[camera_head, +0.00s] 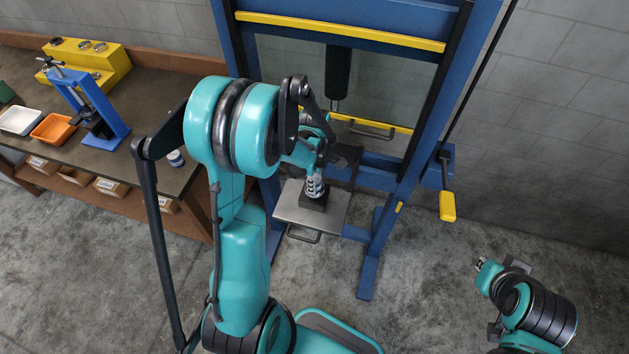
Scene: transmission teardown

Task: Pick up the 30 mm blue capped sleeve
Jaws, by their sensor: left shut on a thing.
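A small white sleeve with a blue cap (175,158) stands at the near right corner of the workbench. It is small in the picture, and I cannot read its size. My left gripper (317,174) is at the press, well to the right of that sleeve. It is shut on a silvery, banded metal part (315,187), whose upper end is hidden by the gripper. The part is upright just over a dark block (313,201) on the press plate; I cannot tell whether they touch. My right arm is at the lower right, with its gripper (488,276) too unclear to judge.
A blue press frame (383,215) with yellow bars surrounds the grey plate (330,222). The workbench (150,95) at left holds a small blue press (95,105), a yellow block (112,62), an orange tray (53,129) and a white tray (20,120).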

